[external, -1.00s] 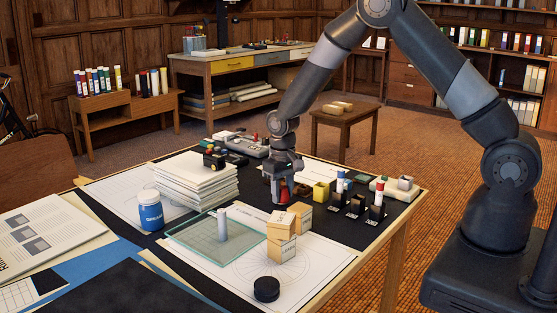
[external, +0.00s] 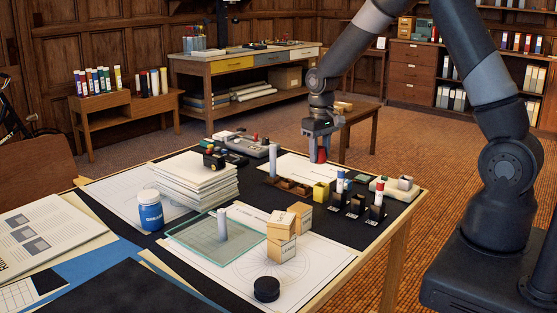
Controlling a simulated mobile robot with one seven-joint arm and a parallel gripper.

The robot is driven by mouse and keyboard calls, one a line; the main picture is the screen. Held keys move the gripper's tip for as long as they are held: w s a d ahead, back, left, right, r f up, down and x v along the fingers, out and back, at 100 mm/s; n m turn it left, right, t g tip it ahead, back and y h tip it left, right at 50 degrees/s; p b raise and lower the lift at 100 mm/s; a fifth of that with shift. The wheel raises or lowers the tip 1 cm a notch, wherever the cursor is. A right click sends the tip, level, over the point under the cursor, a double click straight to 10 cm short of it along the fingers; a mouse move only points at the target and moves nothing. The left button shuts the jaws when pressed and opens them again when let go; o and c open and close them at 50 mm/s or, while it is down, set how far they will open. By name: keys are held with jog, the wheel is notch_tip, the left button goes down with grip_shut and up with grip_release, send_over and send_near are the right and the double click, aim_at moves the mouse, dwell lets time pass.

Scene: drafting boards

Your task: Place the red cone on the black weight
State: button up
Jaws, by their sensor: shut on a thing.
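My gripper (external: 320,150) is in the external view, above the back right part of the drafting table. It is shut on the red cone (external: 321,156) and holds it off the table. The gripper's fingers hide part of the cone. The black weight (external: 267,289) is a short round dark disc-like piece lying at the front of the table, on a white drawing sheet. Its top is bare. The gripper and cone are well apart from it.
Stacked wooden blocks (external: 283,237) stand just behind the weight. A glass plate (external: 195,242) with an upright grey cylinder (external: 222,226) lies to their left. A paper stack (external: 193,182), a blue jar (external: 150,211) and dark holders (external: 357,204) stand around. The white sheet (external: 317,262) right of the weight is clear.

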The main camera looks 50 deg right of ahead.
jog(key=s+a+n, duration=0.1)
jog(key=a+n, duration=0.1)
jog(key=a, duration=0.4)
jog(key=s+a+r+n, duration=0.1)
jog(key=s+a+n, duration=0.1)
jog(key=a, duration=0.4)
jog(key=s+a+r+n, duration=0.1)
jog(key=s+a+n, duration=0.1)
jog(key=a+n, duration=0.2)
jog(key=shift+a, duration=1.4)
jog(key=s+a+n, duration=0.2)
jog(key=s+a, duration=0.1)
jog(key=a, duration=0.1)
jog(key=s+a+r+n, duration=0.1)
jog(key=s+a+n, duration=0.1)
jog(key=s+a, duration=0.1)
jog(key=s+a+n, duration=0.2)
jog(key=a+n, duration=0.1)
jog(key=a, duration=0.2)
jog(key=shift+s+r, duration=0.25)
jog(key=shift+s, duration=0.15)
send_over(267, 283)
jog(key=f, duration=0.6)
jog(key=shift+d+f, duration=0.25)
jog(key=shift+f, duration=0.05)
jog(key=shift+a+f, duration=0.3)
jog(key=shift+f, duration=1.9)
jog(key=o, duration=1)
jog(key=shift+f, duration=0.15)
